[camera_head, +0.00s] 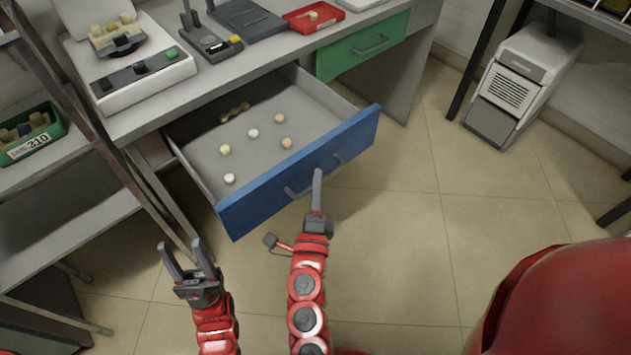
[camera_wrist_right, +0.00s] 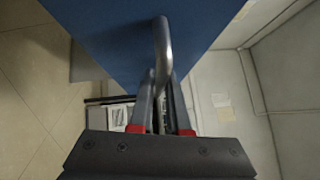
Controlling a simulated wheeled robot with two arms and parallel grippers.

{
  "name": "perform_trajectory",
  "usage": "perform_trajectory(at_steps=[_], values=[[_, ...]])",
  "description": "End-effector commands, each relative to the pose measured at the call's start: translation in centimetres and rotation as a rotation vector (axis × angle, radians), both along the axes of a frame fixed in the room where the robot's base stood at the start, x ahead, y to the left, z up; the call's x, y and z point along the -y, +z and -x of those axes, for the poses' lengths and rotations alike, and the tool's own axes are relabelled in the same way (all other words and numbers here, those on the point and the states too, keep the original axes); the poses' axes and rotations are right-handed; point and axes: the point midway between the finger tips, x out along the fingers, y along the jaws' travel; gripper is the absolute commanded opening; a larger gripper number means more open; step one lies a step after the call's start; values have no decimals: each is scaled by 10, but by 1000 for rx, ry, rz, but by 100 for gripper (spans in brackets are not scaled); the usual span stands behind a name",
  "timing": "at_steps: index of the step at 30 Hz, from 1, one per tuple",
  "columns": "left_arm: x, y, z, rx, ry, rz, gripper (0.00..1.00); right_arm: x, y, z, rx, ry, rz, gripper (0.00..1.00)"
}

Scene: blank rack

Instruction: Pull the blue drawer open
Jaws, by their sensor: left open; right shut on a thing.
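The blue drawer (camera_head: 305,170) stands pulled out of the grey desk, its inside in view. It holds several small round knobs and a brass-coloured piece (camera_head: 235,112). The metal bar handle (camera_head: 299,194) is on its blue front. My right gripper (camera_head: 317,178) is at the handle, its fingers shut on it. In the right wrist view the handle (camera_wrist_right: 161,45) runs down between the fingers of my right gripper (camera_wrist_right: 160,88), against the blue front (camera_wrist_right: 110,35). My left gripper (camera_head: 183,250) is open and empty, left of the drawer and apart from it.
A closed green drawer (camera_head: 350,52) is at the right of the desk. The desk top holds a white device (camera_head: 140,88), a dark scale and a red tray (camera_head: 300,22). A green bin (camera_head: 30,150) sits on the left shelf. The tiled floor right of the drawer is clear.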

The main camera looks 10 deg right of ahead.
Motion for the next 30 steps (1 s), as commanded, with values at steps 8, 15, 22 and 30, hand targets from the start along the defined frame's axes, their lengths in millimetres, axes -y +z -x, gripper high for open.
perform_trajectory(at_steps=[8, 15, 22, 30], values=[[0, 0, 0, 0, 0, 0, 50, 0, 0, 0, 0, 0, 0, 45], [0, 0, 0, 0, 0, 0, 50, 0, 0, 0, 0, 0, 0, 45], [0, 4, 0, 0, 0, 0, 50, -6, -2, 15, -3, 4, 1, 45], [0, 13, 0, 0, 0, 0, 50, -17, -6, 54, -1, 5, 0, 45]])
